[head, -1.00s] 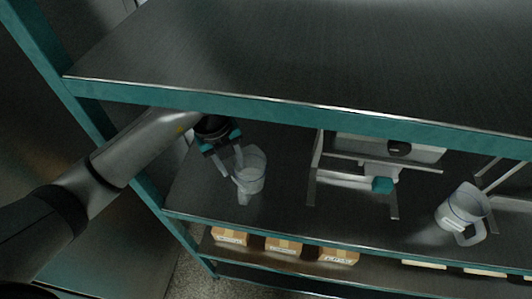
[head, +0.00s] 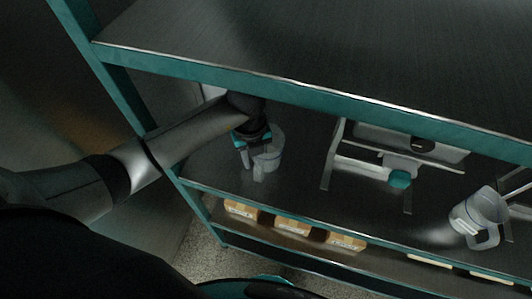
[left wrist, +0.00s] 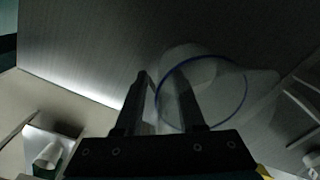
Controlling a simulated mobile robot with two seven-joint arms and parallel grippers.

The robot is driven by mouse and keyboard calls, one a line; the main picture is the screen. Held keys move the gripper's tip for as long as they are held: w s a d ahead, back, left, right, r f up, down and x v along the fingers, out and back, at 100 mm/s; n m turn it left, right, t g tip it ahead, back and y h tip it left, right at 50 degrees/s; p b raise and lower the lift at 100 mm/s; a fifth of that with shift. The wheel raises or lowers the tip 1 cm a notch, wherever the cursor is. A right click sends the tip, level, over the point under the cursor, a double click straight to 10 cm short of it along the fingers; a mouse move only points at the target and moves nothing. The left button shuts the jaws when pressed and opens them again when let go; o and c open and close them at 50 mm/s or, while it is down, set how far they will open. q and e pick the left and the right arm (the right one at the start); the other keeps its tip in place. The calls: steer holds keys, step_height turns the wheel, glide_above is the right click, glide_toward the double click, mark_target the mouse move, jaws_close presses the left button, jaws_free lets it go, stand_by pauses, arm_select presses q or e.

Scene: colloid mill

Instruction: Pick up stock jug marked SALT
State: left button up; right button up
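A clear jug (head: 268,152) with a handle facing the front stands on the middle shelf, at the left. No marking is readable on it. My left gripper (head: 253,164) reaches in under the top shelf and is right at this jug's handle side. In the left wrist view, the fingers (left wrist: 163,78) are spread apart, with the pale edge of the jug (left wrist: 228,80) at and behind the right finger. Contact is unclear. A second clear jug (head: 478,212) with a pale label stands farther right on the same shelf; its label is too small to read. My right gripper is not in view.
The top shelf (head: 300,50) with its teal front edge overhangs the jugs. A metal stand with a teal part (head: 400,179) sits between the two jugs. Cardboard boxes (head: 292,224) line the lower shelf. The middle shelf is bare around the left jug.

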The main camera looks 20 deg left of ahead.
arm_select(q)
steer(key=shift+c, duration=0.4)
jaws_close()
stand_by(0.9)
